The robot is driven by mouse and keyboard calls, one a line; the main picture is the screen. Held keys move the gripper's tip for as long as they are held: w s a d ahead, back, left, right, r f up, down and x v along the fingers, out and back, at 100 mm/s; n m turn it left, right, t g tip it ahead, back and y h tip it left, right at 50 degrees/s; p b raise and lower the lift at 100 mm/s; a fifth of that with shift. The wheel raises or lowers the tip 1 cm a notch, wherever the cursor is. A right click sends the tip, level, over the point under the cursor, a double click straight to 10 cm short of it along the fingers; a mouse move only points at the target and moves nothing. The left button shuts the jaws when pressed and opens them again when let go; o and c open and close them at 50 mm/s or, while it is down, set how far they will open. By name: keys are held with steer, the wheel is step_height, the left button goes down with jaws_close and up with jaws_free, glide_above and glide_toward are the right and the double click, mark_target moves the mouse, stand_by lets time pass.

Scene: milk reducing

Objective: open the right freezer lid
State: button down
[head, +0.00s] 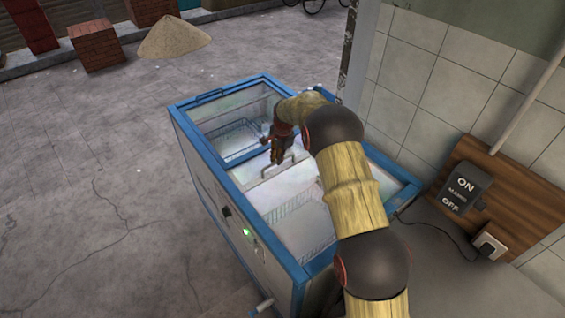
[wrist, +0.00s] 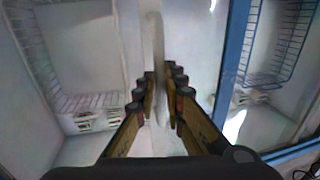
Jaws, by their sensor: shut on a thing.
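The blue-framed freezer (head: 196,158) stands in the middle of the head view. Its right lid is pale, with a handle (head: 282,167) near the middle of the freezer top. My gripper (head: 275,152) is at this handle. In the wrist view, the pale handle (wrist: 155,40) runs between the fingers of my gripper (wrist: 160,82), which are shut on it. My arm hides part of the freezer top. I cannot tell how far the right lid stands open.
Wire baskets show inside the freezer, one at the left of the wrist view (wrist: 92,104). A tiled wall (head: 440,75) and an ON/OFF switch box (head: 463,188) stand close on the right. The paved ground at the left is clear.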

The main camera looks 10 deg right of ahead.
steer(key=shift+w+a, duration=0.1)
steer(key=shift+w, duration=0.15)
steer(key=c, duration=1.9)
jaws_free()
steer(key=r, duration=0.4)
steer(key=s+r, duration=0.1)
steer(key=r, duration=0.2)
steer(key=s+d+r, duration=0.1)
steer(key=r, duration=0.3)
steer(key=shift+s+r, duration=0.15)
steer(key=shift+r, duration=0.2)
